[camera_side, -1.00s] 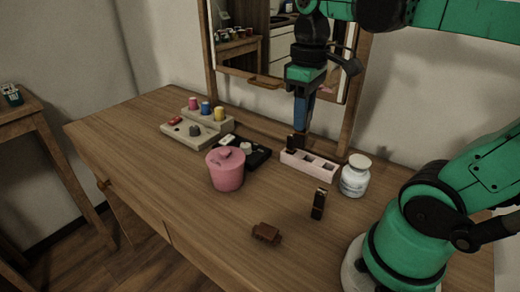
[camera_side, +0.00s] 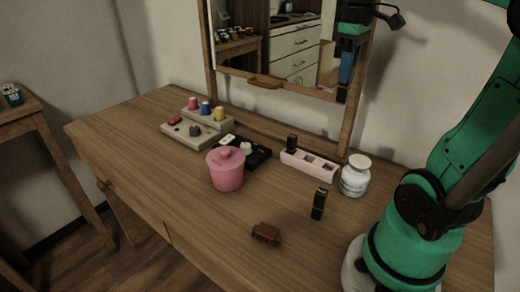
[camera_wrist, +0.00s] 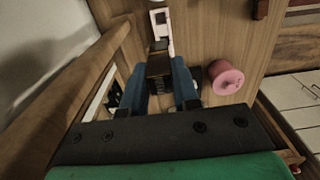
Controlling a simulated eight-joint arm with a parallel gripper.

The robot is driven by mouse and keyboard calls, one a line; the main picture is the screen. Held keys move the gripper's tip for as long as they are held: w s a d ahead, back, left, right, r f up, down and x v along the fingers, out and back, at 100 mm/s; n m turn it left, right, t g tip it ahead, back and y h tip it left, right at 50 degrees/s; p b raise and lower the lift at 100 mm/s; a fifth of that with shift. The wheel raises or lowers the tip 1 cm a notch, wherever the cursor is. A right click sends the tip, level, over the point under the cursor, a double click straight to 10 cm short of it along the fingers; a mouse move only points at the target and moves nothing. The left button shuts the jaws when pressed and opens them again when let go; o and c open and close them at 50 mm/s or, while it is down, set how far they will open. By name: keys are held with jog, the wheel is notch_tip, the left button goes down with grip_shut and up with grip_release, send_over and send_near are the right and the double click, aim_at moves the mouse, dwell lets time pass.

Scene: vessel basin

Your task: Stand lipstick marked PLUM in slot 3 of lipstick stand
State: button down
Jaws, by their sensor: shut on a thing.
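My gripper (camera_side: 345,76) is raised high in front of the mirror's right frame post, above the table. It is shut on a dark lipstick (camera_side: 341,96), which also shows between the blue fingers in the wrist view (camera_wrist: 159,68). No marking on it is legible. The pale pink lipstick stand (camera_side: 325,167) is on the table, below and left of my gripper. A dark lipstick (camera_side: 292,142) stands in its leftmost slot; the slots to the right look empty. Another black lipstick (camera_side: 318,204) stands upright on the table in front of the stand. I cannot read which is PLUM.
A white jar (camera_side: 355,178) stands close to the stand's right end. A pink lidded pot (camera_side: 226,172), a black tray (camera_side: 259,157) and a beige stepped holder (camera_side: 190,137) are to the left. A brown object (camera_side: 266,232) lies in front. The front left table is clear.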

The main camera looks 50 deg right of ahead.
aim_at(342, 102)
notch_tip(342, 102, down, 19)
jog(key=shift+f, duration=0.1)
dwell(0.5)
jog(key=c, duration=0.7)
grip_release()
jog(key=shift+o, duration=0.2)
notch_tip(342, 102, up, 12)
jog(key=shift+a+f, duration=0.1)
jog(key=w+a+f+t, duration=0.1)
jog(key=w+a+t, duration=0.2)
jog(key=a, duration=0.6)
jog(key=w+a+f+t, duration=0.2)
jog(key=w+a+t, duration=0.1)
jog(key=a, duration=0.6)
jog(key=shift+w+a+t, duration=0.25)
jog(key=shift+w+t, duration=0.05)
jog(key=shift+t, duration=0.3)
